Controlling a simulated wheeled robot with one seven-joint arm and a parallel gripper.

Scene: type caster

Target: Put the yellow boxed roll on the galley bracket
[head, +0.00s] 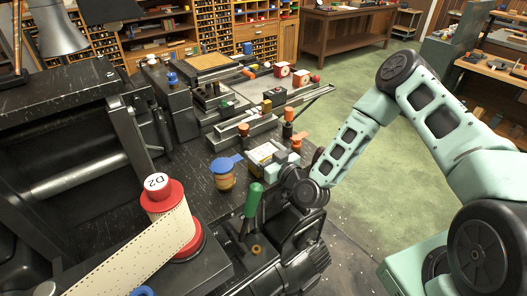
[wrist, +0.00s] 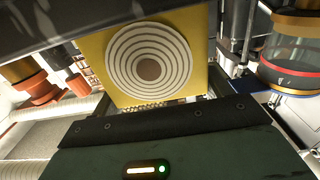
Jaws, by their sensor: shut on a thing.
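The yellow boxed roll (wrist: 192,83) fills the upper middle of the wrist view, with a face of pale concentric rings around a brown centre. My gripper (wrist: 150,65) is shut on it, with a dark finger above and another below. In the head view, a small pale and yellow box (head: 262,153), apparently the same roll, shows at my gripper (head: 276,162) over the dark bench by the machine. My wrist partly hides it. I cannot pick out the galley bracket with certainty in either view.
A blue-topped jar (head: 225,174) stands just left of my gripper, and a green-handled lever (head: 253,198) is in front. Orange-topped posts (head: 298,138) stand close behind. A red spool marked D2 (head: 162,195) holds punched paper tape. Open green floor (head: 390,150) lies to the right.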

